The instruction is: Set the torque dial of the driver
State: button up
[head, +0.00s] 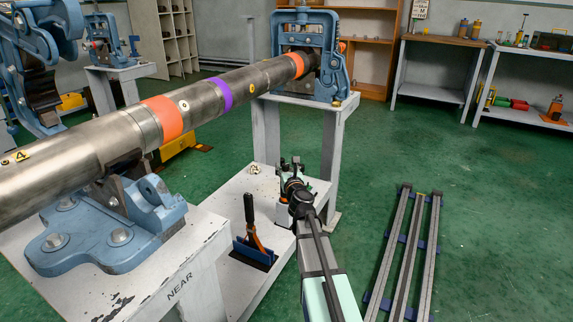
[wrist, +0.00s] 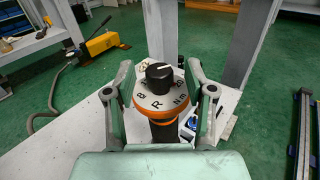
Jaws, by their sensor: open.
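The driver shows from above in the wrist view, with a white dial face (wrist: 158,100) in an orange ring over a dark body. In the head view my gripper (head: 291,172) is low over the white bench, and the driver cannot be made out clearly there.
A large steel pipe (head: 205,100) with orange and purple bands lies across blue vises, left of my arm. A black-handled tool (head: 250,215) stands in a blue holder on the low bench (head: 225,195). A yellow pump (wrist: 105,42) and floor rails (head: 405,250) lie farther off.

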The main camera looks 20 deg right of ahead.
jog(key=shift+x, duration=0.85)
grip_shut()
